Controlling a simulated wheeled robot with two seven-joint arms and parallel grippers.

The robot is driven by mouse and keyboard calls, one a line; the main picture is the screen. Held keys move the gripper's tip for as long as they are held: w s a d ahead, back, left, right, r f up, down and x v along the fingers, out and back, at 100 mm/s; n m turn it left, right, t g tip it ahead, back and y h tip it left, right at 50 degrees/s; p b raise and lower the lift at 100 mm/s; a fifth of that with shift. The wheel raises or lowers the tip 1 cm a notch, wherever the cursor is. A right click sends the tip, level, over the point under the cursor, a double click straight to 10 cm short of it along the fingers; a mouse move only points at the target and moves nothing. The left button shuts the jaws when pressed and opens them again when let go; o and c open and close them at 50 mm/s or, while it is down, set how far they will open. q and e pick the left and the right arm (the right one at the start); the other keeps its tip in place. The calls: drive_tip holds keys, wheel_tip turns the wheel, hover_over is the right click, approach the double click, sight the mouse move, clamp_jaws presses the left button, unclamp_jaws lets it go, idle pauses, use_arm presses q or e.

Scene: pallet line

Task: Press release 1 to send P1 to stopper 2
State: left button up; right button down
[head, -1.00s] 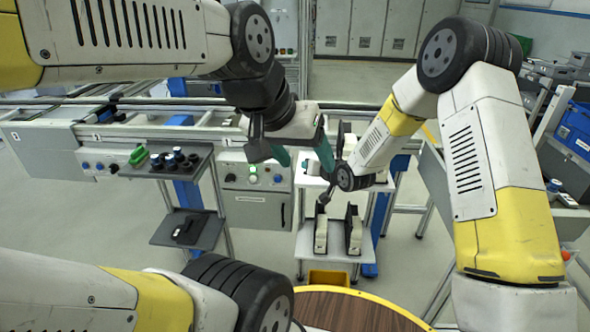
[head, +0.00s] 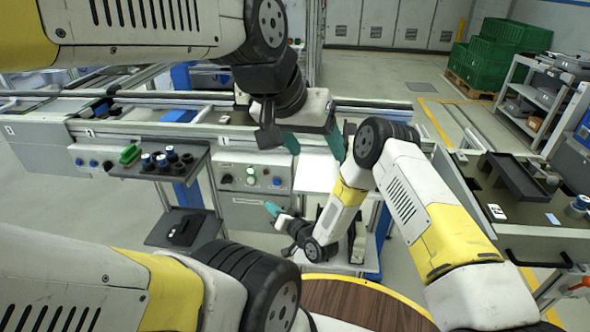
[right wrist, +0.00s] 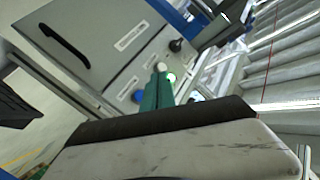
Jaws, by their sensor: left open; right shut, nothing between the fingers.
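The grey control box (head: 252,180) below the conveyor has a black knob, a white button, a lit green button (head: 251,180) and a blue button (head: 277,181). I cannot read which one is release 1. My right gripper (head: 273,209) is shut and empty, in front of the box's lower right. In the right wrist view its teal fingers (right wrist: 158,92) point toward the box's face (right wrist: 105,45), overlapping the button area near the lit green button (right wrist: 171,78); contact cannot be told. My left gripper (head: 313,143) is open and empty, above and right of the box. P1 cannot be identified.
The conveyor (head: 150,130) runs across behind the box. A grey shelf (head: 130,170) with dark and blue-topped parts stands left of it. A round wooden table (head: 350,300) is in front. A bench (head: 520,225) stands at right, with green crates (head: 500,50) far behind.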

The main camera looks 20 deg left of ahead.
sight(277, 182)
drive_tip(key=shift+w, duration=0.1)
drive_tip(key=w+a, duration=0.2)
drive_tip(key=w, duration=0.6)
drive_tip(key=shift+w, duration=0.25)
drive_tip(key=shift+w, duration=0.1)
idle(1.8)
drive_tip(key=shift+w+a, duration=0.15)
drive_tip(key=shift+w, duration=0.15)
drive_tip(key=shift+w+a, duration=0.1)
drive_tip(key=shift+w, duration=0.35)
idle(1.0)
drive_tip(key=shift+s, duration=0.15)
drive_tip(key=shift+s+d+r, duration=0.1)
drive_tip(key=shift+s+d, duration=0.15)
drive_tip(key=shift+s, duration=0.45)
